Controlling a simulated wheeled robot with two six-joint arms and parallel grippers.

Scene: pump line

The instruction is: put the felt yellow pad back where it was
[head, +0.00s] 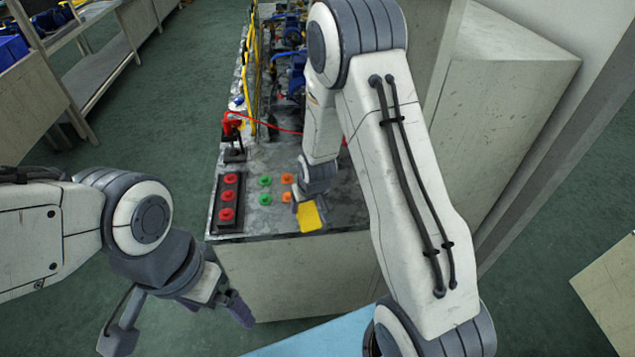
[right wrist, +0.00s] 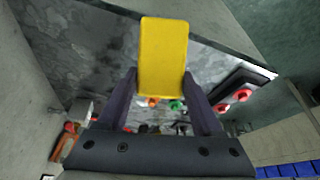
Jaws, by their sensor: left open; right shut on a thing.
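The yellow felt pad (head: 309,217) is at the front edge of the bench top in the head view. It also shows in the right wrist view (right wrist: 163,50), upright in the picture between my two dark fingers. My right gripper (head: 302,199) is shut on the pad; the wrist partly hides its fingers in the head view. I cannot tell whether the pad touches the bench. My left gripper (head: 176,322) is open and empty, in front of the bench at the lower left.
The bench top (head: 240,225) bears a dark strip with red buttons (head: 227,197), green buttons (head: 265,181) and orange buttons (head: 287,179). A red tool (head: 232,124) with a red cable stands behind the strip. My right arm hides the bench's right side. A shelf (head: 110,65) stands at the left.

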